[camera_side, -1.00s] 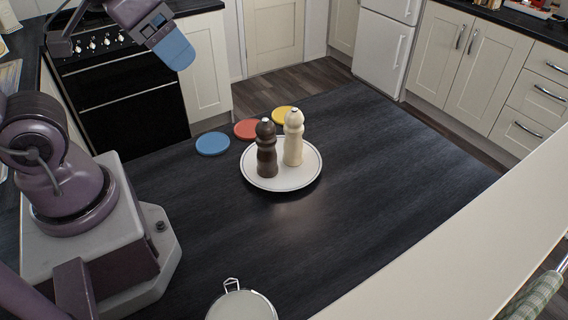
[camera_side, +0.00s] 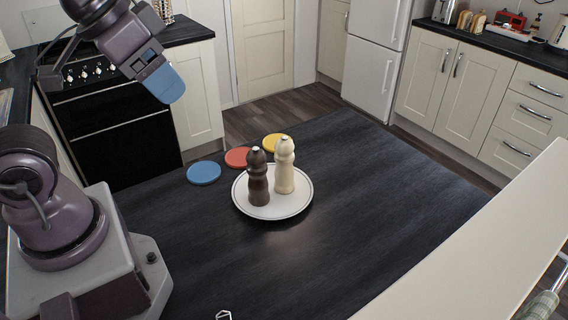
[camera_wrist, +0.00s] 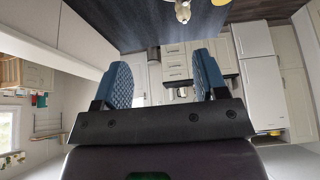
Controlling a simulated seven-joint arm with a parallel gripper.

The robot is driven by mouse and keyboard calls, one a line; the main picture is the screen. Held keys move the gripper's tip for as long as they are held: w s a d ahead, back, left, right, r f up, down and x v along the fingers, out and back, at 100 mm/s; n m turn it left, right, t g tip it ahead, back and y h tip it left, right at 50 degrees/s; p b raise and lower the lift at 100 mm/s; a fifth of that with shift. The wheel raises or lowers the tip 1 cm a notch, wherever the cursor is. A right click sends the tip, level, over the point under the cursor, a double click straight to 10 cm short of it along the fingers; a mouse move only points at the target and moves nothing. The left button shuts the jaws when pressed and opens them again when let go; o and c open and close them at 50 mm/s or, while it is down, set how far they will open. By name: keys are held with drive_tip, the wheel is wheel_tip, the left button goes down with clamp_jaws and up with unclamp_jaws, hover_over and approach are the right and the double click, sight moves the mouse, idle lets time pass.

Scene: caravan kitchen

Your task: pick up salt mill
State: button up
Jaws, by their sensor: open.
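The cream mill (camera_side: 284,168), which looks like the salt mill, stands upright on a white plate (camera_side: 242,207) on the dark counter. A dark brown mill (camera_side: 258,180) stands close at its left on the same plate. My gripper (camera_side: 163,84) is raised at the upper left, well apart from both mills. In the wrist view my gripper (camera_wrist: 163,72) has its two blue fingers spread, with nothing between them. A cream mill top (camera_wrist: 183,9) shows at that view's upper edge, partly cut off.
Blue (camera_side: 204,172), red (camera_side: 238,157) and yellow (camera_side: 274,142) coasters lie behind and left of the plate. The dark counter (camera_side: 365,190) is clear right of the plate. A pale ledge (camera_side: 480,255) runs along the right front. A black oven (camera_side: 115,135) stands behind, at left.

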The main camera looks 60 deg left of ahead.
drive_tip(key=shift+c, duration=1)
